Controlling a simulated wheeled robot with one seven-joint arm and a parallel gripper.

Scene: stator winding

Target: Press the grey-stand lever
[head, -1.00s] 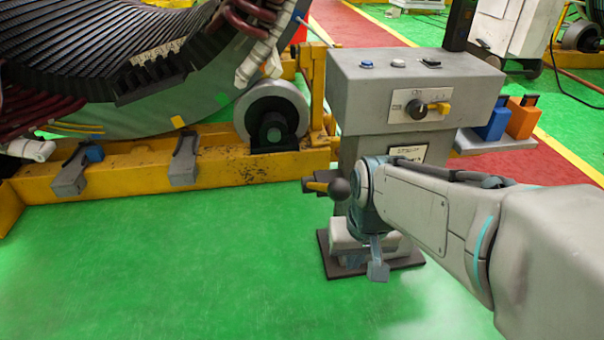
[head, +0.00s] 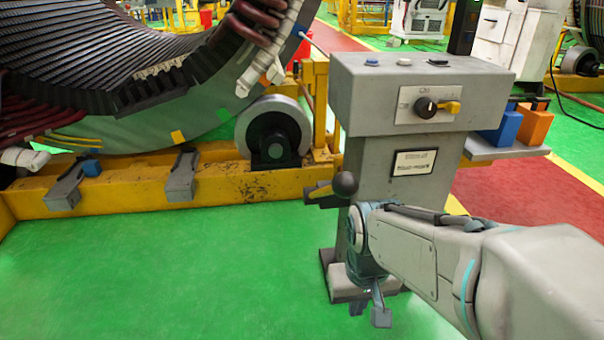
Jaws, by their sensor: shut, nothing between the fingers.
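The grey stand (head: 420,90) is right of centre, with a sloping panel on top. Its lever, with a round black knob (head: 344,184), sticks out from the left side of the column, by a dark and yellow mount (head: 318,195). My gripper (head: 380,316) is shut and empty, pointing down below the knob, in front of the stand's foot. My wrist is just below the knob in the picture; I cannot tell whether they touch. My arm hides part of the lower column and base.
A yellow frame (head: 120,185) with a roller (head: 273,132) and the large stator (head: 150,110) fills the left. Blue (head: 505,124) and orange (head: 534,124) boxes sit on a side shelf (head: 490,152). Green floor (head: 180,270) is open at front left.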

